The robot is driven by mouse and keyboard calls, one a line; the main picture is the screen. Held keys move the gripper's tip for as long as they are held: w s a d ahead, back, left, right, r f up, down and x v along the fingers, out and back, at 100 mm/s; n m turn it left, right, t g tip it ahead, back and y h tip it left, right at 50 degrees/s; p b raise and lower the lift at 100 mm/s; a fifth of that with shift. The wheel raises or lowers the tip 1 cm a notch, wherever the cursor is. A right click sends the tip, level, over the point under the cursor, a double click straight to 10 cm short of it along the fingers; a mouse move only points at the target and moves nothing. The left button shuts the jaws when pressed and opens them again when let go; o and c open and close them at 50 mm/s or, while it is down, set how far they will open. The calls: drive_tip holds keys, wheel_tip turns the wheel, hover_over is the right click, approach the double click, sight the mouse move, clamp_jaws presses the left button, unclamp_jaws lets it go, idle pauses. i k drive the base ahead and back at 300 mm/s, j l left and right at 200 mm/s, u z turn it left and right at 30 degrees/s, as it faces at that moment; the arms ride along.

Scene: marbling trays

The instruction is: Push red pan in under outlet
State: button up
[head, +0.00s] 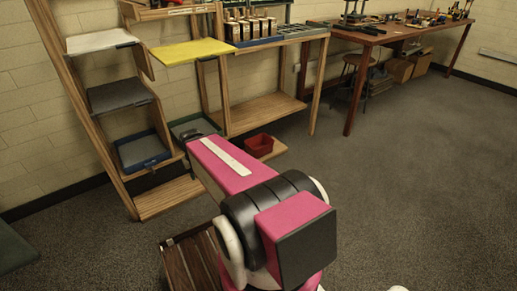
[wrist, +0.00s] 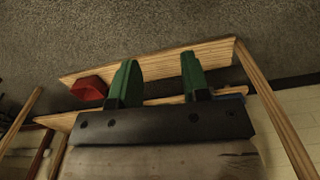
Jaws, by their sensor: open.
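The small red pan (head: 260,145) sits low on a wooden ledge (head: 277,154) near the floor, just right of my pink arm in the head view. In the wrist view the red pan (wrist: 88,88) lies left of both green fingers, apart from them. My gripper (wrist: 157,66) is open, with nothing between its fingers, over the wooden ledge. In the head view my arm hides most of the gripper and part of the ledge. I cannot make out the outlet in either view.
A stepped wooden rack holds a white tray (head: 100,41), a grey tray (head: 119,95) and a blue-rimmed tray (head: 143,150). A yellow tray (head: 193,52) sits above my arm. A wooden bench (head: 262,115) stands behind. The grey floor at right is clear.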

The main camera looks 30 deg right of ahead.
sight(260, 145)
drive_tip(key=i+l+z, duration=0.5)
drive_tip(key=i+l, duration=0.3)
drive_tip(key=l, duration=0.5)
drive_tip(key=i+l+z, duration=0.45)
drive_tip(key=i+l, duration=0.5)
